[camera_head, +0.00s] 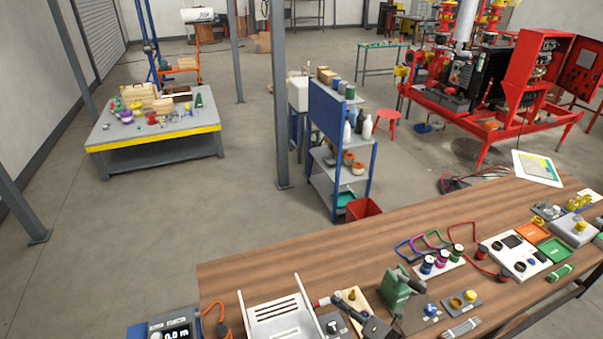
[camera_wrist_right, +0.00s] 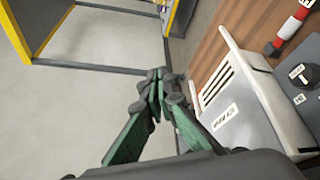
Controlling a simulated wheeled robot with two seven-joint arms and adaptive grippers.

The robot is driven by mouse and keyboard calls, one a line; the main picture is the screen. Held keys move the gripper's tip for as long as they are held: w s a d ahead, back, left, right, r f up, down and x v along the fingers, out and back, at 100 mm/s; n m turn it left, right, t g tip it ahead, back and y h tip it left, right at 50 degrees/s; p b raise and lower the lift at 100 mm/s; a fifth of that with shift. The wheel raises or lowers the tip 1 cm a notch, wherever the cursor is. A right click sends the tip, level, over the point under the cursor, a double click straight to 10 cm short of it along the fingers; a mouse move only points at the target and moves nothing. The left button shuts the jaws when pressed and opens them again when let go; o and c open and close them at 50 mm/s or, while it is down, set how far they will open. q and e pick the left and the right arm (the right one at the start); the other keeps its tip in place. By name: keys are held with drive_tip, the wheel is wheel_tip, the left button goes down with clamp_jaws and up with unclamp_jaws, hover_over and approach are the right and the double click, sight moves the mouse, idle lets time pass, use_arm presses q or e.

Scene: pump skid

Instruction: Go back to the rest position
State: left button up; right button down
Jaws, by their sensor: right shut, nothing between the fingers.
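My right gripper (camera_wrist_right: 156,88) shows in the right wrist view, with green fingers and dark pads. Its fingertips are together with nothing between them. It appears left of a white slotted tray (camera_wrist_right: 238,95) with a label, in front of the bench's edge and the floor. I cannot tell its height above the bench. The same tray stands at the bottom of the head view (camera_head: 273,314). I cannot clearly make out the right gripper in the head view. My left gripper is not in view.
A display unit (camera_head: 176,330) and orange cable (camera_head: 216,318) lie left of the tray. A blue shelf (camera_head: 329,115) and yellow-edged table (camera_head: 160,139) stand beyond. Open floor lies left.

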drive_tip(key=d+r+m+t+h, duration=0.3)
drive_tip(key=d+r+m+h, duration=0.1)
drive_tip(key=d+m, duration=0.3)
drive_tip(key=d+r+m+t+h, duration=0.4)
drive_tip(key=d+m+h, duration=0.1)
drive_tip(key=d+m, duration=0.3)
drive_tip(key=s+d+f+m+g+h, duration=0.75)
drive_tip(key=s+d+f+m, duration=0.25)
drive_tip(key=d+f+m, duration=0.35)
drive_tip(key=s+a+f+m+g+y, duration=0.1)
drive_tip(key=s+a+f+g+y, duration=0.2)
drive_tip(key=s+f, duration=0.45)
drive_tip(key=s+a+f+m+g+y, duration=0.2)
drive_tip(key=s+f+g, duration=0.25)
drive_tip(key=s, duration=0.65)
wheel_tip(320, 180, down, 32)
drive_tip(key=s+a+g+b, duration=0.1)
drive_tip(key=g+b, duration=0.1)
drive_tip(key=b, duration=0.4)
drive_tip(key=s+f+b, duration=0.3)
drive_tip(key=s+f, duration=0.7)
drive_tip(key=f, duration=0.3)
drive_tip(key=s+f+n+g+b, duration=0.1)
drive_tip(key=s+f+b, duration=0.2)
drive_tip(key=s+f, duration=0.7)
wheel_tip(320, 180, down, 3)
drive_tip(key=shift+s+a, duration=0.15)
drive_tip(key=shift+s, duration=0.15)
